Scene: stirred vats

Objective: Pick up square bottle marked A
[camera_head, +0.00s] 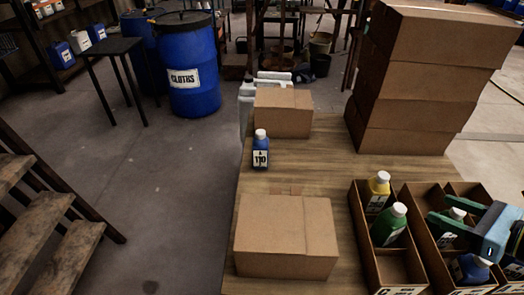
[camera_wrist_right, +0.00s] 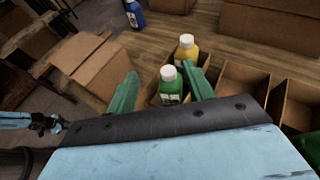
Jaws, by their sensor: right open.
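A blue bottle (camera_head: 260,152) with a white cap and a white label stands upright on the table between two cardboard boxes. Its label seems to read 110 with a small mark above, too small to be sure it is an A. It also shows at the top of the right wrist view (camera_wrist_right: 135,14). My right gripper (camera_head: 440,206) is open above the divided crates at the right, well away from this bottle. In the right wrist view its green fingers (camera_wrist_right: 163,76) appear on either side of a green bottle, not closed on it. My left gripper is not in view.
A wooden crate (camera_head: 362,242) holds a yellow bottle (camera_head: 378,190) and a green bottle (camera_head: 389,226). The crate beside it (camera_head: 412,242) holds more bottles. Boxes stand in front (camera_head: 285,238) and behind (camera_head: 283,113) the blue bottle; tall stacked boxes (camera_head: 420,85) stand behind right.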

